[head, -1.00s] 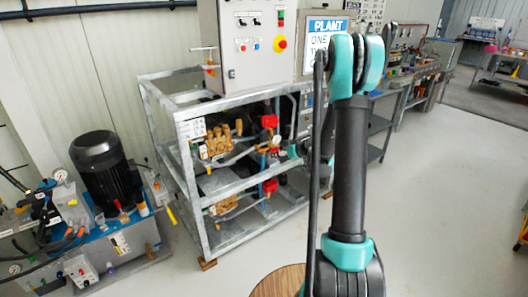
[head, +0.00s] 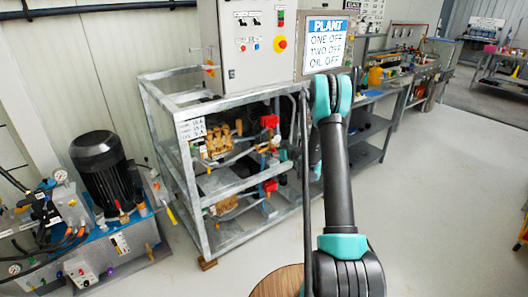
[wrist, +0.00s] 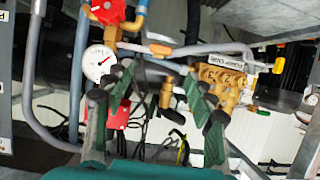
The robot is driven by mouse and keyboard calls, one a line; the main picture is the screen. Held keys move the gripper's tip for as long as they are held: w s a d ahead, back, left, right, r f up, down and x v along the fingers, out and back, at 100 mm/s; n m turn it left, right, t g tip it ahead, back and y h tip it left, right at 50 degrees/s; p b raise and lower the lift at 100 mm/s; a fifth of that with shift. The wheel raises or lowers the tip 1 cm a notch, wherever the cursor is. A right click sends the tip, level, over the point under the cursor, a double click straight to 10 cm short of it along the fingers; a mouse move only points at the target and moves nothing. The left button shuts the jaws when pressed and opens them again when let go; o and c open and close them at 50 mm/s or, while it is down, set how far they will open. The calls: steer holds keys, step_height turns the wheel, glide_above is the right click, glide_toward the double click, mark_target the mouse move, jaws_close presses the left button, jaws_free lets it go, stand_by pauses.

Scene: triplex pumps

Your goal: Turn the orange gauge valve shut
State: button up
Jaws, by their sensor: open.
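In the wrist view, a small orange handle (wrist: 160,49), which looks like the gauge valve, sits on a grey pipe to the right of a round white gauge (wrist: 99,62). My gripper (wrist: 157,80) is open and empty, with its dark green fingers spread apart. The handle appears beyond and just above the gap between the fingertips; I cannot tell the distance in depth. A brass fitting (wrist: 166,92) shows between the fingers. In the head view my arm hides most of the gripper, and the orange handle is too small to make out.
A red valve part (wrist: 108,10) and a blue pipe (wrist: 80,70) lie near the gauge. A brass pump (wrist: 222,82) is at right. In the head view, the galvanised frame (head: 180,170) surrounds the pumps. Open floor (head: 440,210) lies to the right.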

mark_target(262, 150)
steer(key=x, duration=0.9)
steer(key=c, duration=1.2)
steer(key=shift+o, duration=0.2)
